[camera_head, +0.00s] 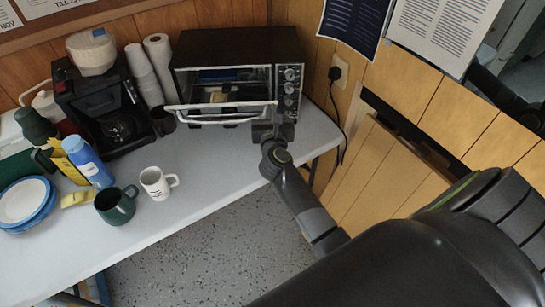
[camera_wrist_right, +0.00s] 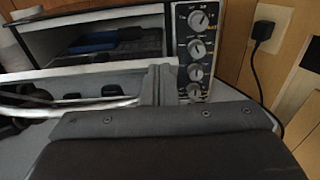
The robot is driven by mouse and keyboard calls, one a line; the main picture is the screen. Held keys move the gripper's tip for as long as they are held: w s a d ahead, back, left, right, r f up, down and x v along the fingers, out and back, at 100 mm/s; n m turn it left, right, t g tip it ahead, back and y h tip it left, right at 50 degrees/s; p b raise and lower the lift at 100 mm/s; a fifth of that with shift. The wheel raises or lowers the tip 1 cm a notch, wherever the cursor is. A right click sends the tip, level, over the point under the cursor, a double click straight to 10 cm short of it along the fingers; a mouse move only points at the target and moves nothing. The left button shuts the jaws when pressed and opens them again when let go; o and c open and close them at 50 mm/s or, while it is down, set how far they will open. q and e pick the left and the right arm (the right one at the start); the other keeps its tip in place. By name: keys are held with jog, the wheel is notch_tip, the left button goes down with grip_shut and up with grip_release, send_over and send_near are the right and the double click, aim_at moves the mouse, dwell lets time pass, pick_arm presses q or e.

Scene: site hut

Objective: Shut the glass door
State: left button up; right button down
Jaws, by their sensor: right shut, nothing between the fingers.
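The toaster oven (camera_head: 235,55) stands on the table against the back wall. Its glass door (camera_head: 225,97) hangs partly open, tilted out from the top, with a pale bar handle (camera_head: 215,107) along its front edge. In the wrist view the dark inside of the oven shows above the glass door (camera_wrist_right: 75,82), with something blue in it. My right gripper (camera_head: 269,124) is at the right end of the handle. Its shut fingers (camera_wrist_right: 157,84) are beside or touching the handle end, which I cannot tell, and hold nothing. My left gripper is out of view.
The oven's knobs (camera_wrist_right: 197,48) are right of the fingers. A power cord (camera_head: 339,110) hangs at the wall. A coffee maker (camera_head: 105,100), paper cups (camera_head: 145,75), mugs (camera_head: 155,183) and plates (camera_head: 25,203) stand left. The table (camera_head: 215,170) is clear before the oven.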

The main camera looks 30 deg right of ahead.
jog(key=w+r+p, duration=0.1)
jog(key=w+d+r, duration=0.1)
jog(key=w+r+p, duration=0.1)
jog(key=shift+w+d+r+p, duration=0.15)
jog(key=shift+d+r+p, duration=0.05)
jog(key=shift+d+p, duration=0.15)
jog(key=w+d+r, duration=0.2)
jog(key=w+d, duration=0.1)
jog(key=w, duration=0.3)
jog(key=shift+w+d+r, duration=0.2)
jog(key=shift+w+r, duration=0.1)
jog(key=shift+w, duration=0.05)
